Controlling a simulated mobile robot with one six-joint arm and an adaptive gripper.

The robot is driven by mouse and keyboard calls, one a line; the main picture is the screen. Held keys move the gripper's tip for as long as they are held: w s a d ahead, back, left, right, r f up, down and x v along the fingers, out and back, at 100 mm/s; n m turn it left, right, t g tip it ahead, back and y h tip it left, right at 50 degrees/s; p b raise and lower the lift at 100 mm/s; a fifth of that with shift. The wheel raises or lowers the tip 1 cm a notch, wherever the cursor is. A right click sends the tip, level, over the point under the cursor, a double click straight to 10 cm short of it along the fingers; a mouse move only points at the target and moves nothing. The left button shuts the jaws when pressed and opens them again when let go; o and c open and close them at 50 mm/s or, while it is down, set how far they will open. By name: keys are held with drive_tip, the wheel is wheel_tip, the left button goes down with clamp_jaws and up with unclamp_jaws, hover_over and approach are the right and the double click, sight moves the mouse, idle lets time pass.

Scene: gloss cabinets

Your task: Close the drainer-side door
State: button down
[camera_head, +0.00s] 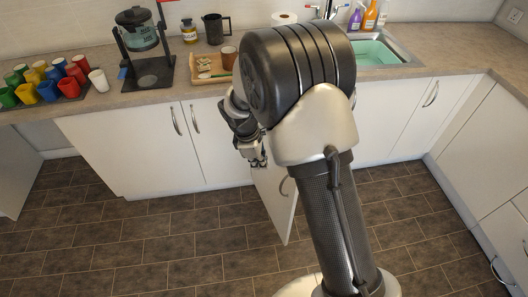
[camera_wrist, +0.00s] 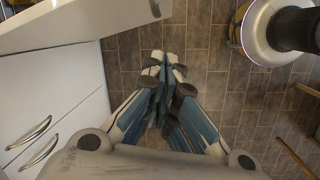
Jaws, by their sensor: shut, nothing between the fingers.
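One white cabinet door (camera_head: 273,204) under the counter stands open, swung out over the floor. Its curved metal handle (camera_head: 284,187) is near its outer edge. My arm hides the door's upper right part and the opening behind it. In the wrist view, a white panel (camera_wrist: 75,22) that looks like this door crosses the top left. My gripper (camera_head: 257,162) is in front of the cabinets at the door's upper left in the head view. In the wrist view its fingertips (camera_wrist: 164,58) are together and empty, apart from the panel.
Shut doors with paired handles (camera_head: 186,120) stand left of the open door. The sink (camera_head: 395,52) is right of my arm. Coloured cups (camera_head: 45,83), a coffee stand (camera_head: 150,82) and a wooden tray (camera_head: 208,76) are on the counter. The tiled floor (camera_head: 150,245) is clear at left.

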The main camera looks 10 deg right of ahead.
wheel_tip(320, 180, down, 10)
drive_tip(key=w+a+n+p, duration=0.1)
drive_tip(key=w+a+n, duration=0.1)
drive_tip(key=n, duration=0.1)
drive_tip(key=d+f+b, duration=0.3)
drive_tip(key=d+f, duration=0.3)
drive_tip(key=f, duration=0.4)
drive_tip(key=shift+d+g+h+b, duration=0.15)
drive_tip(key=shift+g+h+b, duration=0.15)
drive_tip(key=shift+b, duration=0.05)
drive_tip(key=shift+s+n, duration=0.1)
drive_tip(key=shift+n, duration=0.2)
